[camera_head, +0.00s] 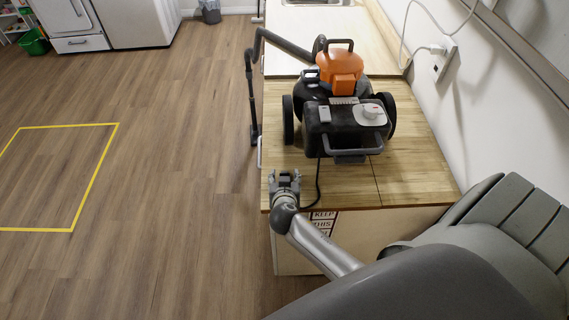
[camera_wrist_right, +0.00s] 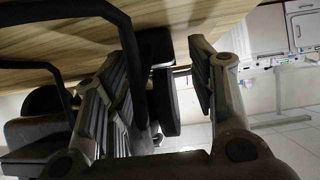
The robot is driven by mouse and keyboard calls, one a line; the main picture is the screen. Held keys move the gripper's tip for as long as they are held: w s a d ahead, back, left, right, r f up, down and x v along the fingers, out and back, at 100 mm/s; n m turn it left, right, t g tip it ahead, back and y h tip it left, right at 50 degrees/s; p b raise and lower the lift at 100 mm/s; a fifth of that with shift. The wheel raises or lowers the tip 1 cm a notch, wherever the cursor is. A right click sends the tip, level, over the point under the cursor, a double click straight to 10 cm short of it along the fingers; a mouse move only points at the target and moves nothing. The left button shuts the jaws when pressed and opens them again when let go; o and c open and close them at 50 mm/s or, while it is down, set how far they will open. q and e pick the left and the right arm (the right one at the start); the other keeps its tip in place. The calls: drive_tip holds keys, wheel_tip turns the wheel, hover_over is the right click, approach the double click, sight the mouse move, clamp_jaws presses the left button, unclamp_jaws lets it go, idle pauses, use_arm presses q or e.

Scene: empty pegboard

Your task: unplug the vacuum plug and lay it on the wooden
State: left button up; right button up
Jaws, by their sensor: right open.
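An orange and black vacuum (camera_head: 341,68) stands on the wooden counter (camera_head: 410,170) in the head view. Its thin black cord (camera_head: 318,185) runs down to the counter's front edge, beside my right gripper (camera_head: 285,176). That gripper is over the counter's front left corner. In the right wrist view my right gripper (camera_wrist_right: 160,90) is open, with a dark block-like thing (camera_wrist_right: 165,100) between its fingers. It may be the vacuum plug, but I cannot tell for sure. A black cord or bar (camera_wrist_right: 130,50) arches beside it. My left gripper is not in view.
A white plug (camera_head: 437,49) with a white cord is at the wall outlet (camera_head: 445,60) on the right. The vacuum's hose and wand (camera_head: 251,90) hang along the counter's left edge. The wood at the front right is clear. Yellow tape (camera_head: 95,180) marks the floor.

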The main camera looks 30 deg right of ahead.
drive_tip(key=s+a+r+n+g+y, duration=0.2)
drive_tip(key=s+a+r+n, duration=0.1)
drive_tip(key=s, duration=0.5)
drive_tip(key=s+a+r+n+g+y, duration=0.2)
drive_tip(key=s+a+r+n, duration=0.15)
drive_tip(key=s, duration=0.45)
drive_tip(key=s+a+r+n+g+y, duration=0.2)
drive_tip(key=s+a+y, duration=0.15)
drive_tip(key=s, duration=0.45)
wheel_tip(320, 180, down, 33)
drive_tip(key=s+g+b, duration=0.2)
drive_tip(key=b, duration=0.6)
drive_tip(key=s+d+f+b, duration=0.1)
drive_tip(key=s+f+b, duration=0.2)
drive_tip(key=s+f, duration=0.5)
drive_tip(key=s+d+f+h+b, duration=0.1)
drive_tip(key=s+d+f+b, duration=0.1)
drive_tip(key=s+f, duration=0.6)
wheel_tip(320, 180, down, 8)
drive_tip(key=shift+s+r+g+b, duration=0.2)
drive_tip(key=shift+s+g+b, duration=0.2)
drive_tip(key=shift+b, duration=0.35)
